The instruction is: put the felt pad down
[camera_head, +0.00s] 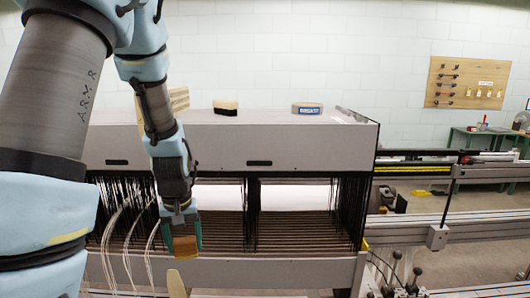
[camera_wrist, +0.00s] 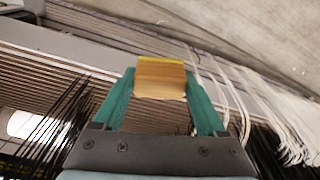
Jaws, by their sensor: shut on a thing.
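My gripper (camera_head: 184,232) hangs in front of the loom, at the left part of its front. Its two green fingers are shut on a small tan-brown block with a yellow edge, which I take to be the felt pad (camera_head: 184,245). In the wrist view the pad (camera_wrist: 160,80) sits between the fingertips of my gripper (camera_wrist: 160,88), held at both sides. The pad is held in the air, in front of the brown slatted part of the loom. The gripper hides part of the loom behind it.
The loom's grey top beam (camera_head: 230,142) carries a brush (camera_head: 225,108) and a round tape-like roll (camera_head: 307,108). White threads (camera_head: 125,230) hang left of my gripper. Black heddle wires (camera_head: 250,215) stand to its right. A wooden tool board (camera_head: 466,83) hangs on the back wall.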

